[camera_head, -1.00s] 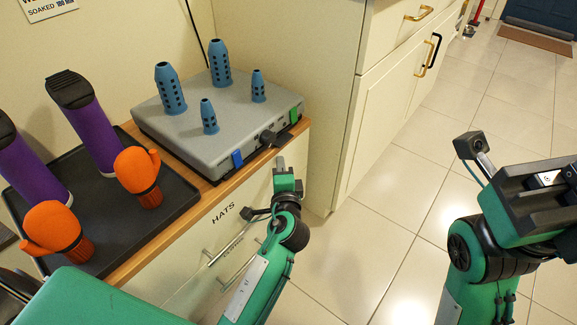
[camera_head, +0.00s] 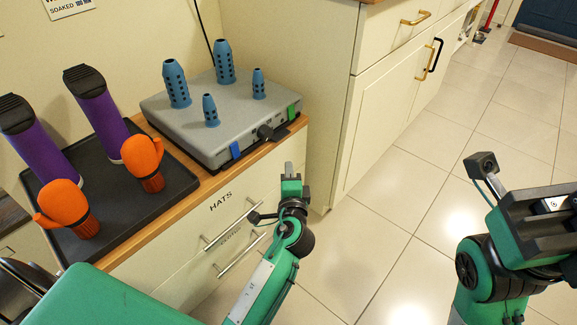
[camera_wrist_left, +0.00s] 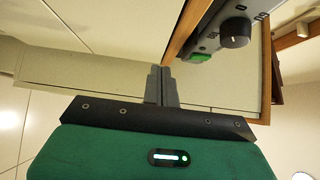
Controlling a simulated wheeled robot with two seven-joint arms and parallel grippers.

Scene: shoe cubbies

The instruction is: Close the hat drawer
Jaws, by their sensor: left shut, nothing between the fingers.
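The hat drawer (camera_head: 194,222) is the cream front marked HATS, below the wooden counter edge, with a silver bar handle (camera_head: 230,228). Its front looks close to flush with the cabinet, but I cannot tell whether a small gap is left. My left gripper (camera_head: 289,170) is shut and empty at the right end of the drawer front. In the left wrist view its fingers (camera_wrist_left: 160,84) are together in front of a cream panel; contact is unclear. My right gripper (camera_head: 545,215) is at the right over the floor, its fingertips not clear.
A second handle (camera_head: 240,255) sits just below. On the counter are a grey box (camera_head: 190,125) with blue pegs and a black tray (camera_head: 185,182) with purple bottles and orange gloves. A cream cabinet (camera_head: 375,120) stands to the right. Tiled floor (camera_head: 400,200) is open beyond.

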